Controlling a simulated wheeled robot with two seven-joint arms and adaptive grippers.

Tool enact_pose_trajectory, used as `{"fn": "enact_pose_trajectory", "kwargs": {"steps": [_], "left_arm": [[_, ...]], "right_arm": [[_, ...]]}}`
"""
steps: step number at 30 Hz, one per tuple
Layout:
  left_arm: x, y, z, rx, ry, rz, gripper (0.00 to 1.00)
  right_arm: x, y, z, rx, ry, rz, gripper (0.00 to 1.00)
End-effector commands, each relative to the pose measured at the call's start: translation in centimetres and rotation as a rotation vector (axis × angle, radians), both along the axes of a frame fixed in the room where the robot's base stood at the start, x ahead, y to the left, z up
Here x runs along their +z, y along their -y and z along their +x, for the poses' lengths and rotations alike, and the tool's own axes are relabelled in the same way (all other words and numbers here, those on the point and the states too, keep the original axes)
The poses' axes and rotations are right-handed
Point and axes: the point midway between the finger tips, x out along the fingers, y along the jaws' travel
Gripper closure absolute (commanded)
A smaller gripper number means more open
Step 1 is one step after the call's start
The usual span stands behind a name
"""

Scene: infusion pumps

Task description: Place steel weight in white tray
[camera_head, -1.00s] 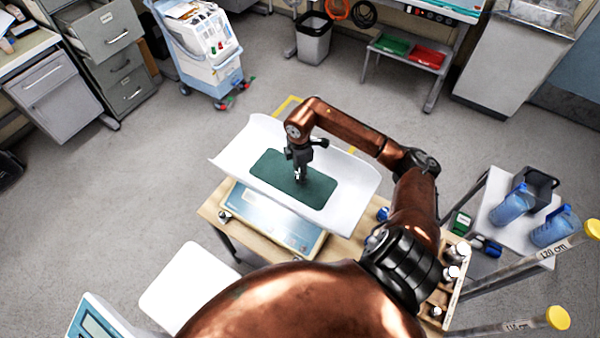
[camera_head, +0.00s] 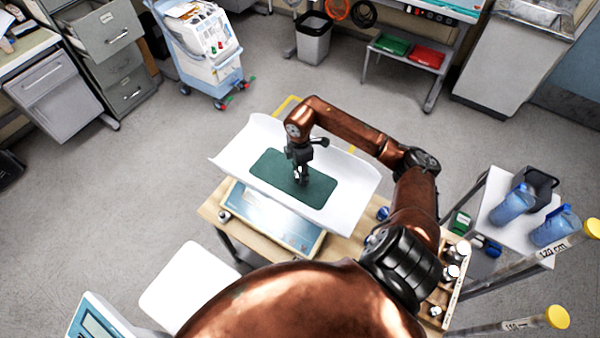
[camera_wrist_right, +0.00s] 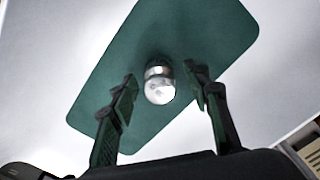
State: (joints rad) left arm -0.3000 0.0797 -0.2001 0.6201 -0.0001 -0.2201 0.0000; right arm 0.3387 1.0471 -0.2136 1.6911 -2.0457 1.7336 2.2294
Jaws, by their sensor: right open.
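The steel weight (camera_wrist_right: 159,82) is a small shiny knobbed cylinder. In the right wrist view it stands on the green mat (camera_wrist_right: 195,45) in the white tray (camera_wrist_right: 60,60), just beyond and between my open fingers. My right gripper (camera_wrist_right: 158,90) is open, with a finger on each side and a gap to the weight. In the head view my right gripper (camera_head: 301,180) is over the green mat (camera_head: 265,168) of the white tray (camera_head: 235,150). My left gripper is not in view.
The tray sits above a scale (camera_head: 270,218) on a wooden table (camera_head: 212,208). Several metal weights stand in a wooden rack (camera_head: 452,290) at the table's right. A side table (camera_head: 510,225) with blue bottles is further right. Open floor (camera_head: 110,200) lies left.

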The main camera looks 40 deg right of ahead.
Motion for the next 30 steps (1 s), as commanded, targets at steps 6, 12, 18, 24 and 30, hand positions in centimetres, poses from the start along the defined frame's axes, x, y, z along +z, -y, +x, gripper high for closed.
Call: {"fn": "enact_pose_trajectory", "kwargs": {"steps": [6, 12, 18, 24, 30], "left_arm": [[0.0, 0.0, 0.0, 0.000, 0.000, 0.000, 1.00], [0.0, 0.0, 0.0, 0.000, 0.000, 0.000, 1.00], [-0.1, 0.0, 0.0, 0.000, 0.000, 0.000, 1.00], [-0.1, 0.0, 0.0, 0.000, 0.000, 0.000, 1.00], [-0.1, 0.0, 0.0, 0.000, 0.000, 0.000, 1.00]], "right_arm": [[4.0, 0.1, 0.2, 0.002, 0.005, -0.003, 0.56], [8.1, 0.1, 0.2, 0.001, 0.005, -0.003, 0.56], [10.9, 0.0, 0.1, 0.001, 0.003, -0.001, 0.56], [11.7, 0.0, 0.1, 0.000, 0.002, -0.001, 0.56], [11.7, 0.0, 0.0, 0.000, 0.001, 0.001, 0.56]]}}
